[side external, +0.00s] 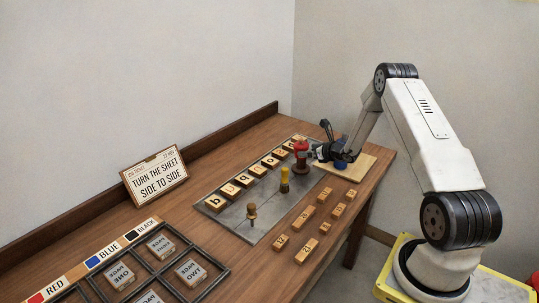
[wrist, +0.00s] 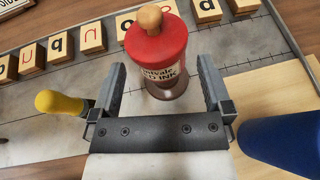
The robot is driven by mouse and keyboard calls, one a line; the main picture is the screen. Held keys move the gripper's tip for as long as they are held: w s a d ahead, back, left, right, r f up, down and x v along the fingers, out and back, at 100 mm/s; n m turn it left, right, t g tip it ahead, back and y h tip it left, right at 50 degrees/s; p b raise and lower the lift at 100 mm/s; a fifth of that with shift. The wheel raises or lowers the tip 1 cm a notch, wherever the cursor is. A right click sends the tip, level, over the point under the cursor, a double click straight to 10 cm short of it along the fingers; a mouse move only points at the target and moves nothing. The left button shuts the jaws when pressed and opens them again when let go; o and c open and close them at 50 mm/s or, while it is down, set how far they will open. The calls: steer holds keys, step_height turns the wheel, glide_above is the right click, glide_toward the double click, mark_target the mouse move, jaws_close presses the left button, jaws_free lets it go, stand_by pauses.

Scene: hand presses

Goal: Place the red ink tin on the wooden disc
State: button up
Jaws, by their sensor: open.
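The red ink tin (wrist: 160,50) stands upright, with a red top, a wooden knob and a paper label. In the side view the red tin (side external: 301,148) is at the far end of the grey metal plate (side external: 232,212). My gripper (wrist: 162,68) is open, its two fingers on either side of the tin's lower part, with gaps visible. In the side view my gripper (side external: 317,152) reaches the tin from the right. A brownish round base shows under the red part; I cannot tell whether it is the wooden disc or part of the tin.
A blue cylinder (wrist: 282,146) is close to my right finger, at a pale wooden board (side external: 358,172). A yellow-handled tool (wrist: 62,103) is left of my gripper. Letter blocks (side external: 237,181) line the plate's back edge. A wooden-knobbed piece (side external: 251,211) stands nearer the front.

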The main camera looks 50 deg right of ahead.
steer(key=v, duration=0.8)
steer(key=shift+s, duration=0.3)
steer(key=shift+r, duration=0.1)
steer(key=a+r+n+g+y, duration=0.2)
steer(key=a+n+g+y, duration=0.15)
steer(key=a+n, duration=0.65)
steer(key=a+r+n+g+y, duration=0.25)
steer(key=a+n+y, duration=0.2)
steer(key=a, duration=0.95)
steer(key=s+a+r+n+g+h, duration=0.2)
steer(key=s+a+n, duration=0.3)
steer(key=n, duration=0.6)
steer(key=s+a+r+n+g+h, duration=0.2)
steer(key=s+a+n, duration=0.4)
steer(key=n, duration=0.6)
steer(key=shift+a+g+h, duration=0.3)
steer(key=shift+a+h, duration=0.5)
steer(key=shift+a, duration=0.25)
steer(key=shift+s+n, duration=0.15)
steer(key=shift+n, duration=0.1)
